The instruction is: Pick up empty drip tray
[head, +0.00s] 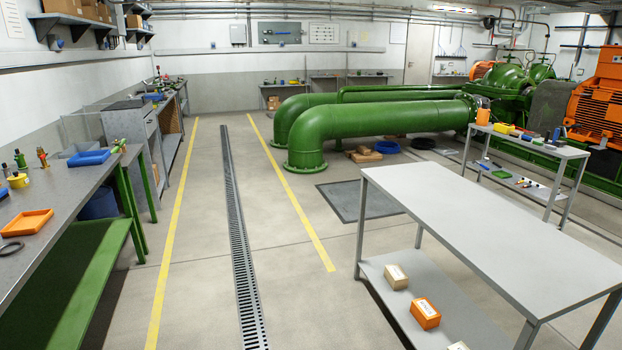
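An orange shallow tray (26,222) lies on the grey top of the left workbench, close to its front end, and looks empty. A blue shallow tray (88,158) lies farther back on the same bench; its inside is too small to judge. A blue round pan (386,147) and a dark round pan (424,143) are on the floor near the green pipes. I cannot tell which of these is the drip tray. Neither of my grippers is in view.
The left workbench (60,205) has green legs and a green lower shelf. A grey table (470,215) stands at the front right, its top bare, with boxes on its lower shelf. A cart (530,145) with items stands behind it. The floor between, with a drain grate (237,240), is clear.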

